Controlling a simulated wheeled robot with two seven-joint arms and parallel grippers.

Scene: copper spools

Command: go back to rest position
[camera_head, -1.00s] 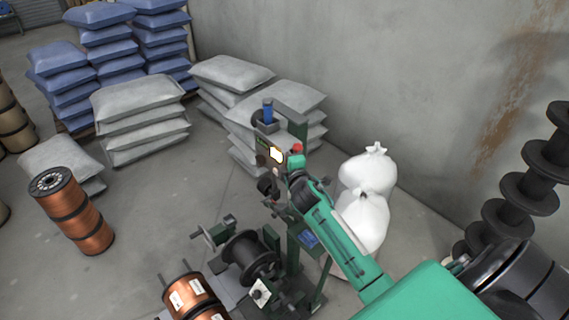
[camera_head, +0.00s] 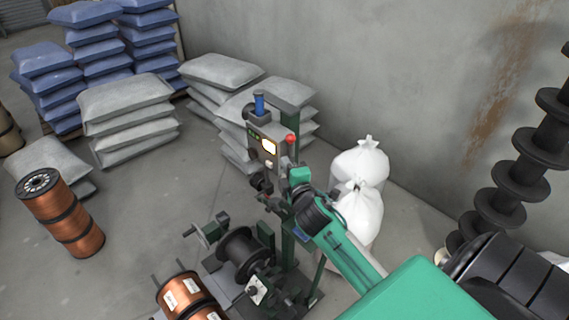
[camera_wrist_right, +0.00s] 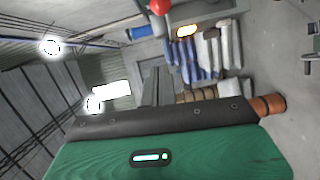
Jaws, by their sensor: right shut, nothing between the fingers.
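My right arm, green and black, reaches in from the lower right in the head view. Its gripper (camera_head: 268,202) is shut and empty, just below the control box (camera_head: 267,145) of the winding machine. The box has a lit screen, a red button (camera_head: 291,138) on top and a blue cylinder (camera_head: 260,104). In the right wrist view the shut fingers (camera_wrist_right: 157,86) point away from me, and the red button (camera_wrist_right: 160,6) shows at the top edge. I cannot tell whether the gripper touches the machine. My left gripper is not in view.
The machine carries a dark reel (camera_head: 241,252). Copper spools stand at the bottom (camera_head: 184,294) and left (camera_head: 62,215). White sacks (camera_head: 361,205) stand behind my right arm, and a column of black discs (camera_head: 507,185) stands at right.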

